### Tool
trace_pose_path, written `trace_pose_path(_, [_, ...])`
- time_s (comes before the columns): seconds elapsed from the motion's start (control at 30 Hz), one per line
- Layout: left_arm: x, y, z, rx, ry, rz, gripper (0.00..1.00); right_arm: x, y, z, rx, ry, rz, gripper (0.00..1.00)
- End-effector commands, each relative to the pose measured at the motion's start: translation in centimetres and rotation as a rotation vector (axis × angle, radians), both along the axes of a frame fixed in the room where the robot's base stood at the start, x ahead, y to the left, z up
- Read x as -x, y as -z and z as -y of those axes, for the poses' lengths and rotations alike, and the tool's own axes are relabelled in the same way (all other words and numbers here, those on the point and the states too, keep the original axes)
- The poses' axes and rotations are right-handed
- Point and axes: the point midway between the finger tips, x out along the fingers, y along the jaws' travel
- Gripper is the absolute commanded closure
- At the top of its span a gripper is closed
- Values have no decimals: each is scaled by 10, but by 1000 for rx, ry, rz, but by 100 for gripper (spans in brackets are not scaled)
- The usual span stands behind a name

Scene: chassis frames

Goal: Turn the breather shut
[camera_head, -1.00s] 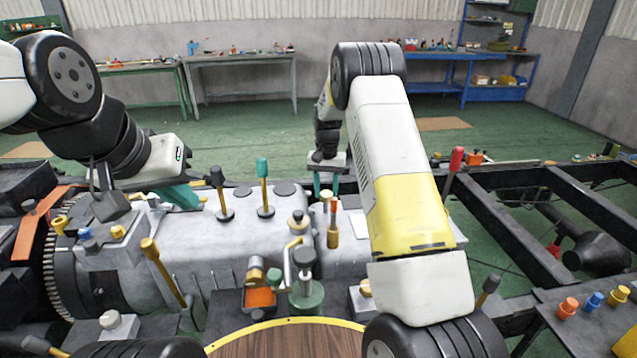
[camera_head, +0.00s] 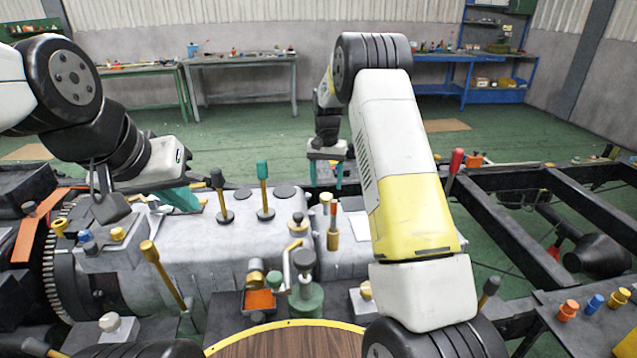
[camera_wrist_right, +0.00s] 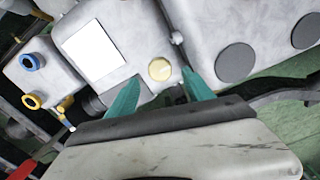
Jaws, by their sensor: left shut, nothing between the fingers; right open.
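In the head view a yellow-topped fitting (camera_head: 326,197) stands just below my right gripper (camera_head: 326,186). The right gripper is open, teal fingers apart, with nothing between them; it also shows in the right wrist view (camera_wrist_right: 160,84). My left gripper (camera_head: 190,205) is shut and empty over the left part of the housing, its tips partly hidden.
Two upright levers, one black-topped (camera_head: 217,178) and one teal-topped (camera_head: 262,170), stand between the grippers. A brass post (camera_head: 333,228) and a dark-topped knob (camera_head: 298,222) stand nearer. A red-handled lever (camera_head: 456,160) rises at right. Dark chassis rails (camera_head: 530,235) border open gaps.

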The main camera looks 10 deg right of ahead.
Motion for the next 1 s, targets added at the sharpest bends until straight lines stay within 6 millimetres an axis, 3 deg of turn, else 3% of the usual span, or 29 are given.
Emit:
trace_pose_path(0.2, [0,0,0,0,0,0,100,0,-28,0,0,0,1,40])
trace_pose_path(0.67, [0,0,0,0,0,0,100,3,-39,1,-4,-1,7,40])
trace_pose_path(0.77, [0,0,0,0,0,0,100,13,-61,3,-21,-8,32,40])
trace_pose_path(0.87, [0,0,0,0,0,0,100,34,-97,7,-48,-23,72,40])
trace_pose_path(1.0, [0,0,0,0,0,0,100,77,-147,10,-87,-58,142,40])
